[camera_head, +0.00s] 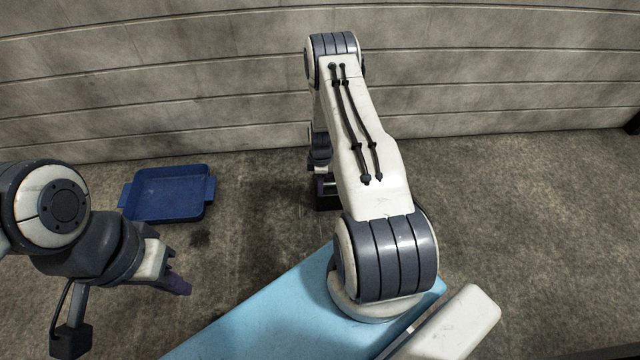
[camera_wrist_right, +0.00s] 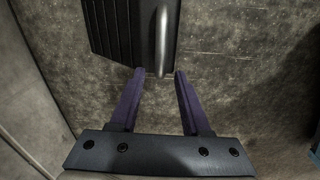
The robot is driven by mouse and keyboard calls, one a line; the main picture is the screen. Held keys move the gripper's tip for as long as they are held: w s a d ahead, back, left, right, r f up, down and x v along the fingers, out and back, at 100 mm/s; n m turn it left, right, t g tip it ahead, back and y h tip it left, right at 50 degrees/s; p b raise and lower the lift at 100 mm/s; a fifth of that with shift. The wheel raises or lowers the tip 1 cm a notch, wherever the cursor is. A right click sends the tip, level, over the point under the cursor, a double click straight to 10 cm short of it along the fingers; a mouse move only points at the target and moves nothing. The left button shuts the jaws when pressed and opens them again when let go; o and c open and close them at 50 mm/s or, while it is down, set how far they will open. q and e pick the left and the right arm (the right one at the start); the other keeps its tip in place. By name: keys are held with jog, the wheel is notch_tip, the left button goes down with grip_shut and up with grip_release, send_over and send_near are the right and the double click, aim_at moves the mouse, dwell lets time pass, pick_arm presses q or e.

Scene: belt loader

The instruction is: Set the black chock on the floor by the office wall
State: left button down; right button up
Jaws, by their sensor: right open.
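The black chock (camera_wrist_right: 112,32) is a ribbed dark block with a grey bar handle (camera_wrist_right: 162,40). It rests on the floor at the top of the right wrist view. In the head view a dark part of it (camera_head: 327,202) shows beside my right arm, near the office wall (camera_head: 200,85); the rest is hidden. My right gripper (camera_wrist_right: 159,73) is open, its purple fingertips on either side of the near end of the handle, with gaps showing. My left gripper (camera_head: 176,283) hangs at the left of the head view, away from the chock; its finger gap is unclear.
A blue tray (camera_head: 168,194) sits on the floor at the left, close to the wall. A light blue surface (camera_head: 265,310) lies below my right arm. The concrete floor (camera_head: 530,210) right of the arm is clear. A dark object (camera_head: 632,124) shows at the far right edge.

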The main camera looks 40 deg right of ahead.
notch_tip(320, 180, up, 10)
jog(key=p, duration=0.4)
jog(key=shift+r, duration=0.2)
jog(key=w+a+r, duration=0.3)
jog(key=a+r, duration=1)
jog(key=r, duration=0.1)
jog(key=s+a+r+m, duration=0.1)
jog(key=s+a+r, duration=0.3)
jog(key=a+r, duration=0.25)
jog(key=s+a+r+m, duration=0.1)
jog(key=s+a+r, duration=0.35)
jog(key=a, duration=0.35)
jog(key=s+a+r+m, duration=0.1)
jog(key=s+r, duration=0.3)
jog(key=s, duration=0.5)
jog(key=s+a+r, duration=0.4)
jog(key=s+r, duration=0.1)
jog(key=s, duration=0.5)
jog(key=shift+a+m+y, duration=0.3)
jog(key=shift+m+y, duration=0.1)
